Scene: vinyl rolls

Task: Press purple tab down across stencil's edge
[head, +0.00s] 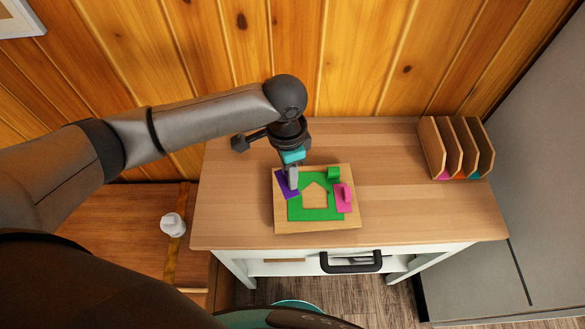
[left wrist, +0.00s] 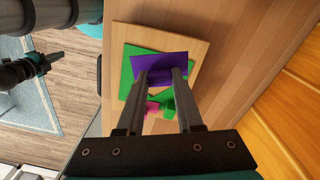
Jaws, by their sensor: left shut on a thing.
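The green stencil (head: 333,209) with a house-shaped cutout lies on a wooden board (head: 318,227) on the table. The purple tab (head: 281,183) is at the stencil's left edge, tilted relative to it. My left gripper (head: 292,185) is over the tab, shut on it. In the left wrist view the purple tab (left wrist: 160,66) spans between my fingertips (left wrist: 160,78), with the green stencil (left wrist: 130,62) beneath or behind it. A pink tab (head: 343,198) lies across the stencil's right edge. A small green piece (head: 334,173) is at its upper right corner. Whether the purple tab touches the stencil is unclear.
A wooden rack (head: 452,150) with several slots stands at the table's back right. The table (head: 400,210) is clear between board and rack. A white object (head: 172,224) is on a lower wooden surface at left. A drawer with a dark handle (head: 350,262) is at the front.

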